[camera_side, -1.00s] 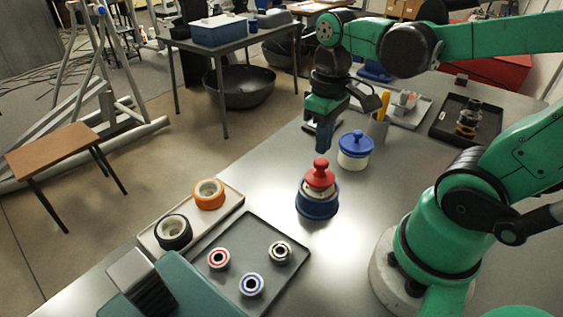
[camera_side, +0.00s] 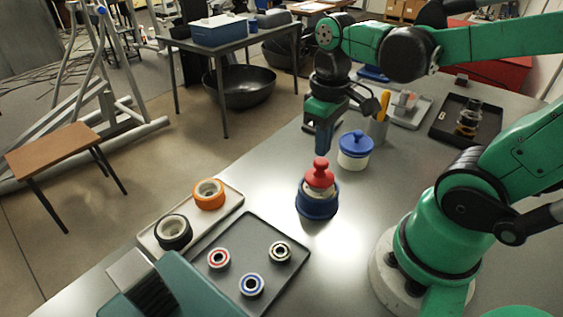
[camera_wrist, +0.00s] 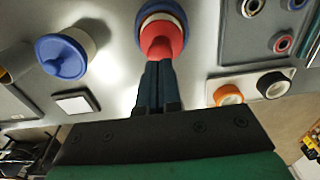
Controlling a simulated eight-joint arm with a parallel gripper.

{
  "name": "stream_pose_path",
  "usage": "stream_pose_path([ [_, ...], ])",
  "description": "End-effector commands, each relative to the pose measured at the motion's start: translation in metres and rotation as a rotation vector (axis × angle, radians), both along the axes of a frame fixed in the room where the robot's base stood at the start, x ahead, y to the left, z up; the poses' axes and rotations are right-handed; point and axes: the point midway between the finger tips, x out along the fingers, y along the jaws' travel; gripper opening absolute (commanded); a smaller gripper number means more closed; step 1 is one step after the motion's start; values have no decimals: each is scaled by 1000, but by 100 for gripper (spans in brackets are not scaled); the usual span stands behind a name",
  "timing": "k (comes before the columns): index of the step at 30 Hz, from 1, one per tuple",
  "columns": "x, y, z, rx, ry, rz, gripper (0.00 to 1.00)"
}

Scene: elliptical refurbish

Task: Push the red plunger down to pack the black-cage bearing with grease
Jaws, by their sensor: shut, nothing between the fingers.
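The red plunger (camera_side: 320,174) stands upright on the greasing station, with a pale band under it and a blue base (camera_side: 317,206). My gripper (camera_side: 323,150) is shut and empty, pointing down just above the plunger's knob. In the wrist view the closed fingertips (camera_wrist: 158,64) meet the edge of the red plunger (camera_wrist: 161,39); I cannot tell whether they touch. A bearing with a dark ring (camera_side: 279,252) lies in the grey tray (camera_side: 290,272), beside a red-ringed and a blue-ringed one. Whether a bearing sits under the plunger is hidden.
Orange (camera_side: 208,194) and black (camera_side: 173,232) rings sit on a pale tray at left. A black tray (camera_side: 445,129) holds stacked parts. Table between plunger and trays is clear.

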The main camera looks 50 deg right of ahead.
Motion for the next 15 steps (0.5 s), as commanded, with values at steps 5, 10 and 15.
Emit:
stream_pose_path([
  [5, 0, 0, -5, 0, 0, 0, 0],
  [10, 0, 0, -10, 0, 0, 0, 0],
  [15, 0, 0, -16, 0, 0, 0, 0],
])
